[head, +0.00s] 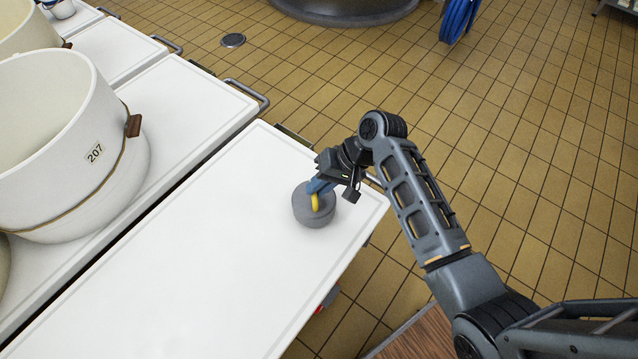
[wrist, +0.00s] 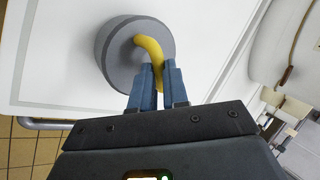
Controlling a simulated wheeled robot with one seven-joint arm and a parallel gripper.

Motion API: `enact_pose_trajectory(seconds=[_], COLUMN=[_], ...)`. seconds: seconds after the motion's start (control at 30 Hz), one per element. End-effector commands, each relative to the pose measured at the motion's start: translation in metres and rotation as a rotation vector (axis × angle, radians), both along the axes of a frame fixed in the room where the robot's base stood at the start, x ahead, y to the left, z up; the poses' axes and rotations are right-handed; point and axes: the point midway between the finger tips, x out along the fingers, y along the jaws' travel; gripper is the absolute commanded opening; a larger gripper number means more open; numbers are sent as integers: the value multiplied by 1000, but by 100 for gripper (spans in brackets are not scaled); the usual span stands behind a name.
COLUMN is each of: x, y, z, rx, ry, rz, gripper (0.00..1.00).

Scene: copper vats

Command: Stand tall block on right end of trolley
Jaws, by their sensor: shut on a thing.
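A short, round grey block (head: 312,216) with a yellow handle (head: 315,203) is at the right end of the white trolley top (head: 215,255). It is upright; I cannot tell whether it rests on the top or hangs just above it. My gripper (head: 318,187) reaches in from the right, its blue fingers shut on the yellow handle. In the wrist view the grey block (wrist: 112,62) lies beyond the fingers (wrist: 158,85), and the handle (wrist: 150,47) curves up between them. No separate tall block shows in either view.
A large white vat marked 207 (head: 70,145) stands on an adjoining white trolley to the left. The trolley top around the block is clear. Tiled floor (head: 530,130) lies to the right, with a drain (head: 233,40) and a blue hose (head: 458,18) farther back.

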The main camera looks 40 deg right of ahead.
Motion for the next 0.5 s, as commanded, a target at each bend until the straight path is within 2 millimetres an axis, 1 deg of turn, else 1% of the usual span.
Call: enact_pose_trajectory(seconds=[0.5], x=[2], y=[0], z=[-3], rx=[1], ry=[-5], rz=[0], gripper=[0])
